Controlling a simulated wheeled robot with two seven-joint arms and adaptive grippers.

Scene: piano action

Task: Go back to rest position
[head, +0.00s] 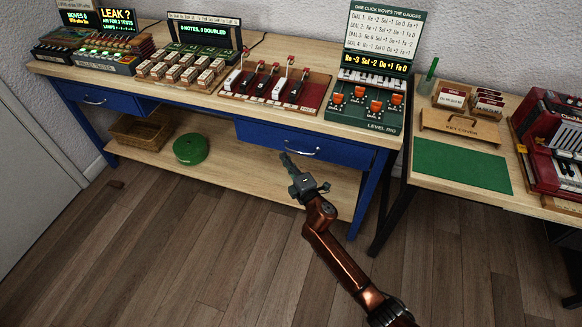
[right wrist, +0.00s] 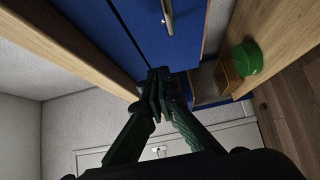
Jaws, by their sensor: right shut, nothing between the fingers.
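My right gripper (head: 286,160) is in front of the workbench (head: 190,87), just below and left of the handle of its right blue drawer (head: 310,144). Its arm comes in from the lower right. In the right wrist view the two dark green fingers (right wrist: 158,82) meet at their tips, shut and empty, with blue drawer fronts beyond them. My left gripper and left arm are in neither view.
The bench top holds several devices, among them the level rig (head: 365,115). A green round object (head: 191,149) and a wicker basket (head: 140,130) are on the lower shelf. A second table (head: 478,143) stands at right.

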